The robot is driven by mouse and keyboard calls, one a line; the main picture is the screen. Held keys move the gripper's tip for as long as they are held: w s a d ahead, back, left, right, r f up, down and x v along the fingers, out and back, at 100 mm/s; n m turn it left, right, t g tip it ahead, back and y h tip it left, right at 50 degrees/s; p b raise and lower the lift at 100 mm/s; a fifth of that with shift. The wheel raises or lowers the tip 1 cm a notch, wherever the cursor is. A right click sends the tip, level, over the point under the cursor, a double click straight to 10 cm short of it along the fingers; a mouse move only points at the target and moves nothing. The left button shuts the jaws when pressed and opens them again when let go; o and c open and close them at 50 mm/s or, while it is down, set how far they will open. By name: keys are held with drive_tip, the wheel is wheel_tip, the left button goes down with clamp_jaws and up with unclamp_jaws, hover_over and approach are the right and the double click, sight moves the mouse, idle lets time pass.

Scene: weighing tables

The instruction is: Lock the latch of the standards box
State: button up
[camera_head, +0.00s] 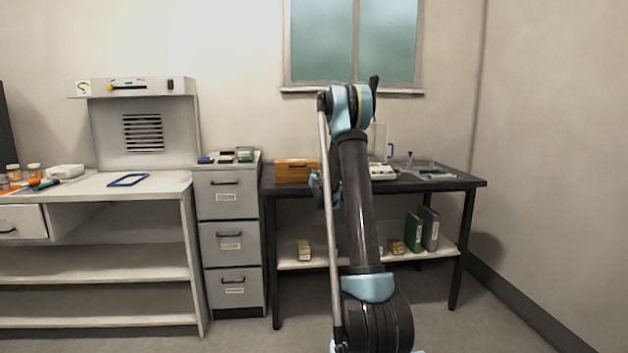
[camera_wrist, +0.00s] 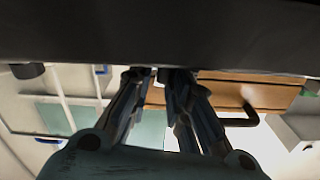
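The wooden box (camera_head: 292,172), which I take to be the standards box, sits at the left end of the dark table, partly behind my arm. A small dark fitting shows on its front, too small to tell whether it is the latch. In the wrist view the box's brown wood (camera_wrist: 260,93) shows to the right of and behind the fingers, with a dark bent handle (camera_wrist: 240,117). My gripper (camera_wrist: 157,74) has its two fingers close together with a narrow gap; nothing is clearly held. My arm hides the gripper in the head view. The latch's state cannot be seen.
The dark table (camera_head: 440,182) also bears a white balance (camera_head: 383,172) and small items. A grey drawer cabinet (camera_head: 230,240) stands close at its left, with small things on top. Binders (camera_head: 430,229) stand on the lower shelf. Floor right of the table is clear.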

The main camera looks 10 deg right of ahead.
drive_tip(key=shift+d, duration=0.1)
clamp_jaws()
drive_tip(key=shift+n, duration=1.1)
drive_tip(key=o, duration=0.7)
unclamp_jaws()
drive_tip(key=shift+s+d, duration=0.1)
drive_tip(key=shift+c, duration=0.2)
drive_tip(key=shift+a, duration=0.2)
